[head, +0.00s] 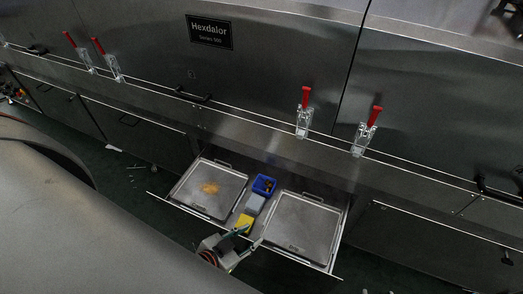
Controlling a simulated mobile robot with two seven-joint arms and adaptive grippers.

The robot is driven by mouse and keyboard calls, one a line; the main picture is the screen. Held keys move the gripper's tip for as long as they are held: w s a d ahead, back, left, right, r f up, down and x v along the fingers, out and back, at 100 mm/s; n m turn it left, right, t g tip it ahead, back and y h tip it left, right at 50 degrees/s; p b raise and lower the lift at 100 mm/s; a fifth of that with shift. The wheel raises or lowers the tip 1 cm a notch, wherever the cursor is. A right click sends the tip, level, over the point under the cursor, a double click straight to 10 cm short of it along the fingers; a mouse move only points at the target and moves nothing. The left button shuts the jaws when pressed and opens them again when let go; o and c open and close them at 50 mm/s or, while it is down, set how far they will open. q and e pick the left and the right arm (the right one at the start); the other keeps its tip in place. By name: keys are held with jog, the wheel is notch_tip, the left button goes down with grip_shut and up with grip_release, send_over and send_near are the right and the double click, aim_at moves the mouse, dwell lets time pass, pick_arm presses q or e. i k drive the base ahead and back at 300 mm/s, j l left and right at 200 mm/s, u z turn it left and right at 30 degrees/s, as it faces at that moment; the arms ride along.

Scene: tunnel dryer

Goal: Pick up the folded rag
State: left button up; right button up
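A pulled-out drawer (341,240) holds a narrow middle strip between two metal trays. In that strip lie a flat yellow piece (244,222) and, just behind it, a pale grey-blue folded-looking piece (254,204). Both are small here, and I cannot tell for certain which is the folded rag. My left gripper (246,238) is at the front of the strip, its fingers spread apart with nothing seen between them. One fingertip overlaps the near part of the yellow piece in the picture; I cannot tell whether they touch. My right gripper is not in view.
A blue bin (264,185) with small items stands behind the grey-blue piece. The left tray (190,190) has an orange-yellow stain; the right tray (302,222) looks empty. The steel dryer front with red-handled clamps (305,110) rises behind the drawer.

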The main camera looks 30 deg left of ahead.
aim_at(254, 204)
jog(key=u, duration=0.95)
